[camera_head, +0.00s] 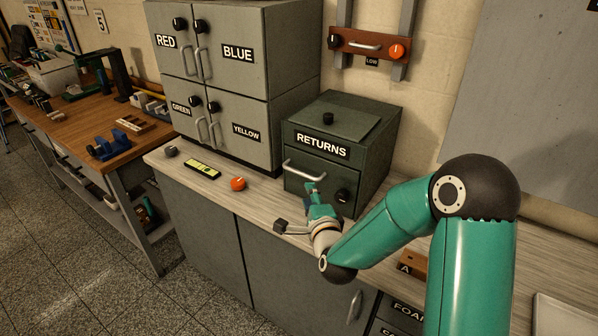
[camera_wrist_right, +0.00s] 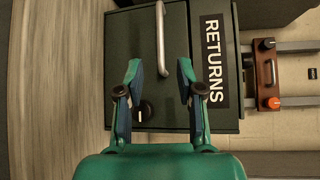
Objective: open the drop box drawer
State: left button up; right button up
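The drop box is a dark green box labelled RETURNS (camera_head: 372,140), standing on the counter. Its front drawer (camera_head: 318,174) looks shut and carries a pale bar handle (camera_head: 303,171) and a black knob (camera_head: 342,196). My right gripper (camera_head: 311,189) is in front of the drawer, just below the handle. In the right wrist view my right gripper (camera_wrist_right: 158,75) is open, its two fingers apart with nothing between them. There the handle (camera_wrist_right: 161,40) lies just beyond the fingertips, and the knob (camera_wrist_right: 142,111) shows between the fingers. My left gripper is not in view.
A grey cabinet (camera_head: 280,60) labelled RED, BLUE, GREEN and YELLOW stands left of the box. An orange knob (camera_head: 238,184) and a yellow-green device (camera_head: 202,169) lie on the counter (camera_head: 270,205). A wooden block marked A (camera_head: 412,264) sits near my right arm.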

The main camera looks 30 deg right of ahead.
aim_at(299, 174)
jog(key=p+x, duration=0.3)
jog(key=x, duration=0.9)
jog(key=shift+w+f, duration=0.1)
jog(key=shift+w, duration=0.25)
grip_shut()
